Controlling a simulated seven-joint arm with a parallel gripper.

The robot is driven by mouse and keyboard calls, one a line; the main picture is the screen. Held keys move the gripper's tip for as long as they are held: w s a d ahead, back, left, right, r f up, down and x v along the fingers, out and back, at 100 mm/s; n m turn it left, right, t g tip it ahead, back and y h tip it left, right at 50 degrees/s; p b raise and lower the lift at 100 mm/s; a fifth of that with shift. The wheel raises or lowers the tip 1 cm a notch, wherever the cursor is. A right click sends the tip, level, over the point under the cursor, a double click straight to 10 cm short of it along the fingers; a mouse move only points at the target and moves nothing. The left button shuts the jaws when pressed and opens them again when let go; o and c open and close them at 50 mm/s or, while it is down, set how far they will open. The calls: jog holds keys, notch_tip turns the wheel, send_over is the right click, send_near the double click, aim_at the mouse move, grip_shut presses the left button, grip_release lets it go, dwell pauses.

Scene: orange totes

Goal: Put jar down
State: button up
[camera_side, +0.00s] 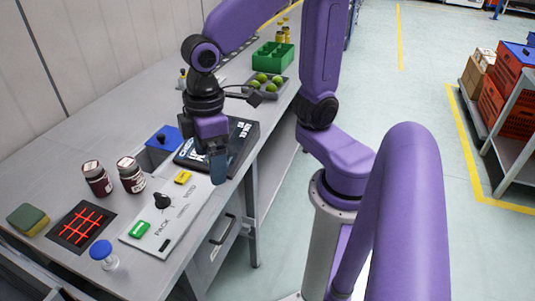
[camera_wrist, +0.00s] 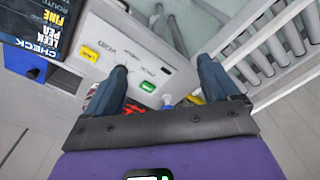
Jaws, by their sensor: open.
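Two dark jars with pale lids and labels stand upright side by side on the bench in the side view, a left jar (camera_side: 97,179) and a right jar (camera_side: 131,175). A small clear jar with a blue lid (camera_side: 103,252) stands near the bench's front edge. My gripper (camera_side: 218,172) is above the bench, right of the dark jars and apart from them. In the wrist view my gripper (camera_wrist: 160,82) has its two blue fingers spread, with no jar between them. The left finger hides part of what lies beyond it.
A white control panel (camera_side: 190,212) with a black knob (camera_side: 162,201), green and yellow buttons lies below my gripper. A red-lit grid (camera_side: 80,227) and a sponge (camera_side: 28,219) are left. A black sign box (camera_side: 240,140) and blue box (camera_side: 163,138) stand behind.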

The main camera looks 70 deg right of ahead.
jog(key=s+d+f+n, duration=0.1)
jog(key=s+d+n, duration=0.1)
jog(key=s+d, duration=0.4)
jog(key=s, duration=0.3)
jog(key=shift+s+f+n, duration=0.35)
jog(key=shift+f+n, duration=0.05)
